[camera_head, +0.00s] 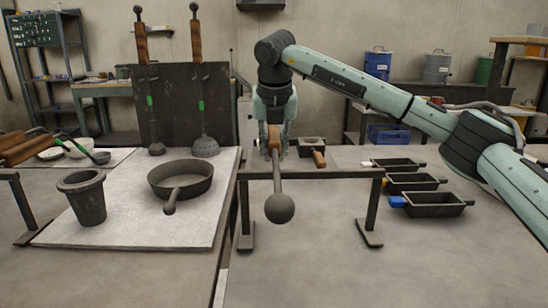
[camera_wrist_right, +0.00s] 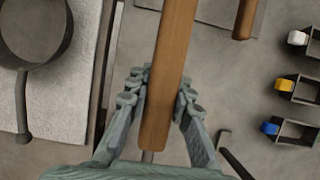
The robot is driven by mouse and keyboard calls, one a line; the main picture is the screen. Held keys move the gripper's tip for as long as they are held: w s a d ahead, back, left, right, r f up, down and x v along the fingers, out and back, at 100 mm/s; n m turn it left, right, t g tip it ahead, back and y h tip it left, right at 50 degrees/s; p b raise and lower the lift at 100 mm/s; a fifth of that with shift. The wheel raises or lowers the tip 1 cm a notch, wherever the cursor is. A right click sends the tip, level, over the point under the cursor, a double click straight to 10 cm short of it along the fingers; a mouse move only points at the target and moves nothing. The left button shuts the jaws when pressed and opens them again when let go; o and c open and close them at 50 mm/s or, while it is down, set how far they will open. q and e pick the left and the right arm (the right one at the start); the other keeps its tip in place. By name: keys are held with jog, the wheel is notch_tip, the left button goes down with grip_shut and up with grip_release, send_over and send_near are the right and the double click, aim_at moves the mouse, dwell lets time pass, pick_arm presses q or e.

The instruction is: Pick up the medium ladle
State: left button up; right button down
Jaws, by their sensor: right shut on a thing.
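A ladle with a wooden handle (camera_head: 274,137) and a dark round bowl (camera_head: 280,208) lies across the black stand (camera_head: 315,174), its bowl toward me. My right gripper (camera_head: 272,150) is shut on the wooden handle behind the stand's bar. In the right wrist view the handle (camera_wrist_right: 168,70) runs between the fingers of my right gripper (camera_wrist_right: 158,98); the ladle's bowl is out of that view. My left gripper is not in view.
A dark pan (camera_head: 180,180) and a crucible (camera_head: 87,198) stand on the pale slab (camera_head: 130,228) at left. Several moulds, one blue-handled (camera_head: 436,205), sit at right.

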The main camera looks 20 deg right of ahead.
jog(key=shift+r, duration=0.15)
dwell(0.3)
pick_arm(q)
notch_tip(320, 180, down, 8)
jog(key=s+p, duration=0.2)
jog(key=p, duration=0.1)
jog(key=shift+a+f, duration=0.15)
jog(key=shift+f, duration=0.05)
pick_arm(e)
notch_tip(320, 180, up, 28)
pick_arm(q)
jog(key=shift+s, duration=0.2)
